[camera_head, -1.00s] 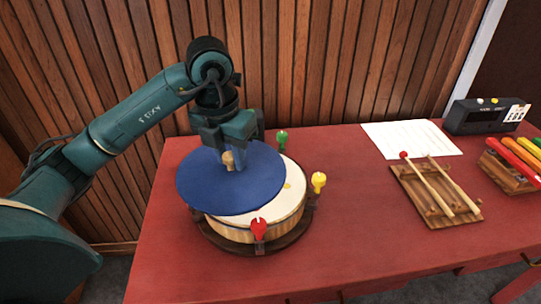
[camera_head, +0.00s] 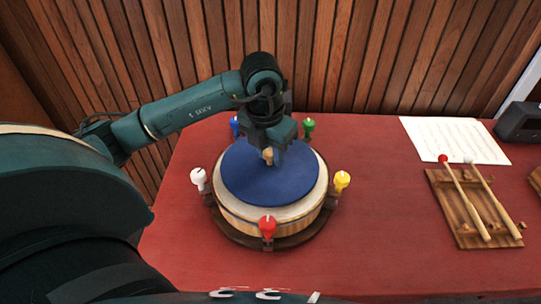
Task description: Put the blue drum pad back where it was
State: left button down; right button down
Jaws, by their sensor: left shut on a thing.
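The blue drum pad (camera_head: 265,188) is a round blue disc with a wooden knob (camera_head: 268,155) near its far side. It is over the top of the drum (camera_head: 240,218), and the cream drum skin shows as a ring around it. I cannot tell whether the pad touches the skin. My left gripper (camera_head: 275,154) is shut on the pad's knob, pointing down from above. My right gripper is not in view.
Coloured pegs ring the drum: white (camera_head: 199,179), red (camera_head: 267,227), yellow (camera_head: 341,181), green (camera_head: 309,126) and blue (camera_head: 235,124). A wooden rack with two mallets (camera_head: 467,207), a paper sheet (camera_head: 454,140) and a dark box (camera_head: 519,122) are at right. The red table (camera_head: 375,230) is clear between.

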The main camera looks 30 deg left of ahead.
aim_at(266, 155)
pick_arm(q)
jog(key=shift+f, duration=0.9)
jog(key=c, duration=1.1)
grip_release()
jog(key=shift+f, duration=0.1)
jog(key=shift+c, duration=0.2)
jog(key=shift+r, duration=0.3)
jog(key=r, duration=0.4)
jog(key=s+r, duration=0.1)
jog(key=r, duration=0.6)
jog(key=shift+s+r, duration=0.2)
jog(key=shift+r, duration=0.1)
